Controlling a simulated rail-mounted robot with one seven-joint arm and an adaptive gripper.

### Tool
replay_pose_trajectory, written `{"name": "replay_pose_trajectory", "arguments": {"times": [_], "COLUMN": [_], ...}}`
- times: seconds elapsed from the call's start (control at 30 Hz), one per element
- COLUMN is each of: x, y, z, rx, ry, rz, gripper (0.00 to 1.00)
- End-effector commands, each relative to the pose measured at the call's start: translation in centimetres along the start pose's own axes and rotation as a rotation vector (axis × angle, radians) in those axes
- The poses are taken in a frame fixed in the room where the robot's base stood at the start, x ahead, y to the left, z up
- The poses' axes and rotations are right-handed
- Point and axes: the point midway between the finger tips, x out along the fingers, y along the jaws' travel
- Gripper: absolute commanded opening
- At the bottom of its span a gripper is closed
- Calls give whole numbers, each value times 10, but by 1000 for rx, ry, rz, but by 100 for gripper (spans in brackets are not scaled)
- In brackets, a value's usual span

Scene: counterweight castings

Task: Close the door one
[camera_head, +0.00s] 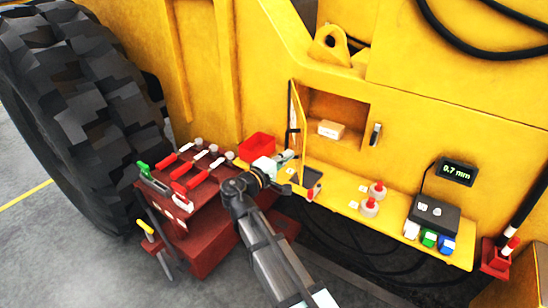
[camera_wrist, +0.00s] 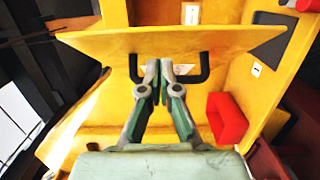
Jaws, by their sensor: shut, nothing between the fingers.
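The door is a yellow panel (camera_head: 296,104) that stands swung out from the left side of an open compartment (camera_head: 345,107) in the yellow machine body. In the wrist view the door (camera_wrist: 225,42) spans the upper part, with a black U-shaped handle (camera_wrist: 190,79) on it. My gripper (camera_head: 288,157) is low in front of the door in the head view. In the wrist view my gripper (camera_wrist: 160,68) is shut, with its fingertips overlapping the middle of the handle. I cannot tell whether they touch it. Nothing shows between the fingers.
A small box (camera_head: 331,129) sits in the compartment, with a latch (camera_head: 375,135) at its right. A red bin (camera_head: 257,147) stands close by my gripper. Red-and-white knobs (camera_head: 369,206) and a black device (camera_head: 434,213) sit on the yellow ledge. Red-handled tools (camera_head: 190,172) lie at left.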

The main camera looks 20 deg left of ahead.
Motion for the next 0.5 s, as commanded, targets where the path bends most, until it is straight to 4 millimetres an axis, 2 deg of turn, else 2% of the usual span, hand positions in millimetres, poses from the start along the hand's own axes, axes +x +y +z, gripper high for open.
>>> {"name": "replay_pose_trajectory", "arguments": {"times": [0.03, 0.2, 0.5], "x": [4, 14, 17], "y": [3, 1, 0], "z": [8, 16, 18], "rx": [-1, -1, 0], "ry": [-1, 0, 1], "rz": [0, -1, -1], "gripper": [0, 0, 0]}}
